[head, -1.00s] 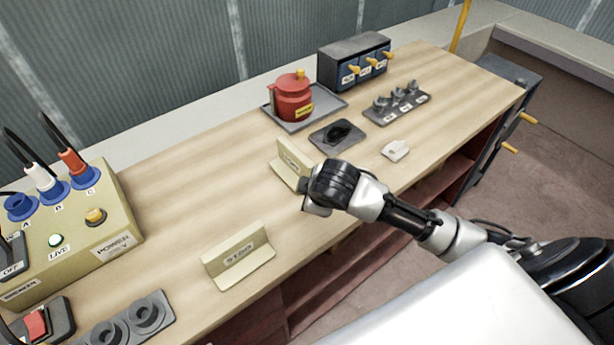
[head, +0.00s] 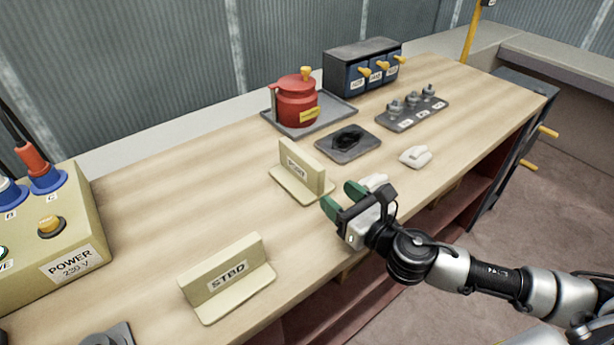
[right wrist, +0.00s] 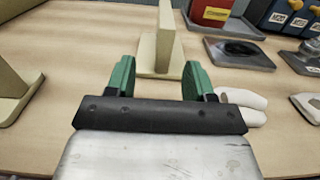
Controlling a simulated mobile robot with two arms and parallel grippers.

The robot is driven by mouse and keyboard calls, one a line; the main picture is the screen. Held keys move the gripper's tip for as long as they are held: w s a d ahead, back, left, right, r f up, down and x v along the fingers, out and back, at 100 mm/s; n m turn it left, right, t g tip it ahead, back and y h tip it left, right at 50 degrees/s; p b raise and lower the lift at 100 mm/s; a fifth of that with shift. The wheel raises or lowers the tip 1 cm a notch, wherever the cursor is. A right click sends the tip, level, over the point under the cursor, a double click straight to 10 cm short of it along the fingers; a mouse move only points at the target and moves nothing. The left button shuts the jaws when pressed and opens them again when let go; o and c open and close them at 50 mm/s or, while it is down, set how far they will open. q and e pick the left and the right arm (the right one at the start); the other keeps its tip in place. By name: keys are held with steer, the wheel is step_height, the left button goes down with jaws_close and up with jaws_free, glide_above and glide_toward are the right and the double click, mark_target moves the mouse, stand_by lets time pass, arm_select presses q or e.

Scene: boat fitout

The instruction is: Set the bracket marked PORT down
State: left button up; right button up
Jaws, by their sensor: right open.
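The bracket marked PORT (head: 292,167) is a cream L-shaped piece standing on the wooden workbench, its base flat on the top and its label facing front. In the right wrist view the bracket (right wrist: 165,40) stands beyond the fingertips, apart from them. My right gripper (head: 340,196) is open and empty, its green fingers just to the right and front of the bracket. The fingers also show in the right wrist view (right wrist: 158,78). A like bracket marked STBD (head: 228,278) stands nearer on the bench. My left gripper is not in view.
A cream POWER box (head: 50,225) stands at the left. Behind the bracket are a red pot (head: 297,104) on a grey tray, a dark pad (head: 347,143) and a blue drawer unit (head: 362,70). A white piece (head: 416,157) lies right. Bench left of the bracket is clear.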

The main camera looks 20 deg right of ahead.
mark_target(311, 167)
steer(key=x, duration=0.4)
steer(key=shift+w+a+r+p, duration=0.1)
steer(key=shift+w+p, duration=0.25)
steer(key=shift+p, duration=0.05)
steer(key=x, duration=0.3)
steer(key=p+x, duration=0.1)
steer(key=x, duration=0.1)
steer(key=shift+w+d+r, duration=0.15)
steer(key=shift+w+d, duration=0.1)
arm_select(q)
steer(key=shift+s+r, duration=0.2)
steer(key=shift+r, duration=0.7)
arm_select(e)
jaws_close()
